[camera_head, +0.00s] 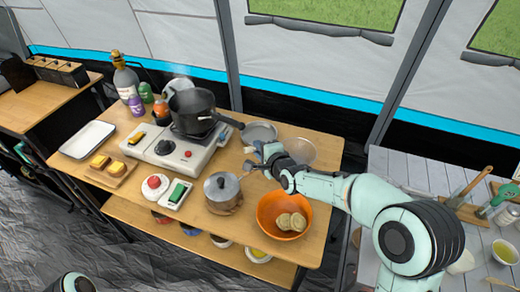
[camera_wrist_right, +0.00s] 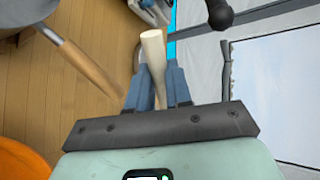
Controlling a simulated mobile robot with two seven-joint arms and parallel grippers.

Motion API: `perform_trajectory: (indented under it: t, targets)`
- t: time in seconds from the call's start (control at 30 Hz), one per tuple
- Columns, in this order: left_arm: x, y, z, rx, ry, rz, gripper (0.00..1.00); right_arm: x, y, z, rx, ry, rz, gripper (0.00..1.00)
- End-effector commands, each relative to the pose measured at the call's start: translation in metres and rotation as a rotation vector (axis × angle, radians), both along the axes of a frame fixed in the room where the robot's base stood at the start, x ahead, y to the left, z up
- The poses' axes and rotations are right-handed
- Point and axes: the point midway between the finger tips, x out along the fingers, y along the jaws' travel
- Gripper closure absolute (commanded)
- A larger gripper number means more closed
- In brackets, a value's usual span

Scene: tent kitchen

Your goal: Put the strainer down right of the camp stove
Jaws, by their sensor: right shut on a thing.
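The strainer (camera_head: 299,151) is a pale mesh bowl near the table's far right side, just behind my right gripper (camera_head: 262,158). In the right wrist view the gripper (camera_wrist_right: 158,88) is shut on a cream-coloured handle (camera_wrist_right: 152,48), which appears to be the strainer's. The strainer's bowl is not clear in that view. I cannot tell whether the strainer touches the table. The white camp stove (camera_head: 172,150) stands left of the gripper, with a black pot (camera_head: 192,108) on it. My left gripper is out of view.
A grey pan (camera_head: 260,131) lies between stove and strainer. A lidded saucepan (camera_head: 222,188) and an orange bowl (camera_head: 272,222) holding round pieces are in front of the gripper. The black pot's handle juts right. The wooden table (camera_head: 165,215) is crowded around the gripper.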

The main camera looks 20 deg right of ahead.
Motion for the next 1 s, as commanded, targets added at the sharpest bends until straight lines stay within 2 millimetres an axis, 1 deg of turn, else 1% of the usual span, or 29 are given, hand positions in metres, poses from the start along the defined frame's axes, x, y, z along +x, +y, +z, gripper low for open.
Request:
perform_trajectory:
  t: [0.17, 0.2, 0.23, 0.27, 0.53, 0.67, 0.77, 1.0]
  targets:
    - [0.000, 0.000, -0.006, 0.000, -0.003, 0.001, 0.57, 0.000, 0.000, -0.004, -0.001, -0.003, 0.000, 1.00]
    - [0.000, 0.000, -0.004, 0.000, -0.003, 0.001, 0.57, 0.000, 0.000, -0.004, -0.001, 0.001, -0.001, 0.68]
    - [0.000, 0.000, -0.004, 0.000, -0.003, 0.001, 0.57, 0.000, 0.000, -0.003, -0.001, 0.001, -0.001, 0.58]
    - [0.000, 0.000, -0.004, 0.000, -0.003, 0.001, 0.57, 0.000, 0.000, -0.003, -0.001, 0.001, -0.001, 0.55]
    - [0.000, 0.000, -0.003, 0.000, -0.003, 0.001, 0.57, 0.000, 0.000, -0.002, 0.000, 0.000, -0.001, 0.55]
    - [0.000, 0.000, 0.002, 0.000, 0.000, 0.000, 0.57, 0.000, 0.000, 0.003, 0.000, 0.000, 0.000, 0.55]
    - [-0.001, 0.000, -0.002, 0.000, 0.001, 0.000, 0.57, -0.015, -0.004, 0.008, 0.002, -0.002, -0.002, 0.55]
    - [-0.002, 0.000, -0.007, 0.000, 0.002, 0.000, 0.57, -0.063, -0.012, 0.026, 0.001, -0.003, -0.002, 0.55]
